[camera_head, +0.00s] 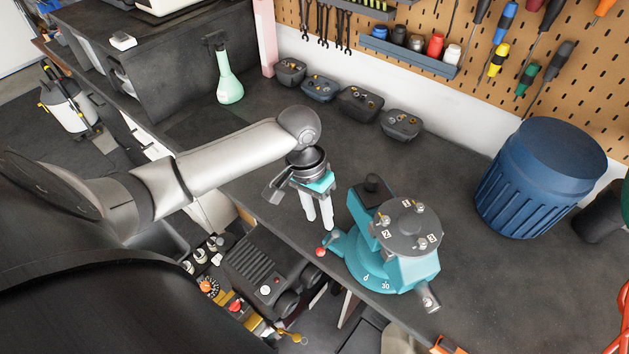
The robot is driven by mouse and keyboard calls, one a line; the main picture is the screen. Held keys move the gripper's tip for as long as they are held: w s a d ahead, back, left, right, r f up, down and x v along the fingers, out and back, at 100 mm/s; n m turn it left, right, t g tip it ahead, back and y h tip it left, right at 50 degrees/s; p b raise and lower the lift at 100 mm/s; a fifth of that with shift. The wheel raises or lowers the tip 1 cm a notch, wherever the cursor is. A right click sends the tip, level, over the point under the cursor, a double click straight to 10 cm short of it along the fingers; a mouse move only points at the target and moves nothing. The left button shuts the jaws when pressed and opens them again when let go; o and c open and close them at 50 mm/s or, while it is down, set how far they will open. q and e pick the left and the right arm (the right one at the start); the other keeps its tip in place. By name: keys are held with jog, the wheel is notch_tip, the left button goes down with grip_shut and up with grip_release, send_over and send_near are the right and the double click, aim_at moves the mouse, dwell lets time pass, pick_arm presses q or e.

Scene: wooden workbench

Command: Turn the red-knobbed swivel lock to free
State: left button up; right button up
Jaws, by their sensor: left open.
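A teal swivel-base vise (384,262) with a round grey top plate stands near the front edge of the dark workbench. Its swivel lock, a short lever with a red knob (321,252), sticks out at the vise's lower left. My left gripper (318,222) hangs above and just left of the vise, fingers pointing down. Its two pale fingers are apart with nothing between them. The fingertips are a little above the red knob in the picture; I cannot tell whether they touch it. My right gripper is not in view.
A large blue ribbed bin (540,180) stands at the right. Several small dark parts trays (358,103) line the back wall, and a green spray bottle (229,80) stands at back left. The bench between the trays and vise is clear. Its front edge lies close to the vise.

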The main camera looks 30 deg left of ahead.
pick_arm(q)
notch_tip(320, 180, up, 6)
jog(key=a, duration=0.1)
dwell(0.6)
jog(key=s+d+f+m+t, duration=0.2)
jog(key=s+d+f, duration=0.45)
jog(key=d, duration=0.25)
jog(key=s+a+r+t+y, duration=0.1)
jog(key=s+a+t+y, duration=0.1)
jog(key=s, duration=0.5)
notch_tip(320, 180, down, 33)
jog(key=s+g+b, duration=0.2)
jog(key=b, duration=1)
jog(key=s+a+f+b, duration=0.1)
jog(key=s+f+b, duration=0.3)
jog(key=f, duration=0.4)
jog(key=s+a+f+b, duration=0.1)
jog(key=s+f+b, duration=0.2)
jog(key=s+f, duration=0.3)
jog(key=s+a+f+g+b, duration=0.1)
jog(key=s+f+b, duration=0.3)
jog(key=f, duration=0.8)
jog(key=shift+s+b, duration=0.3)
jog(key=shift+s, duration=0.45)
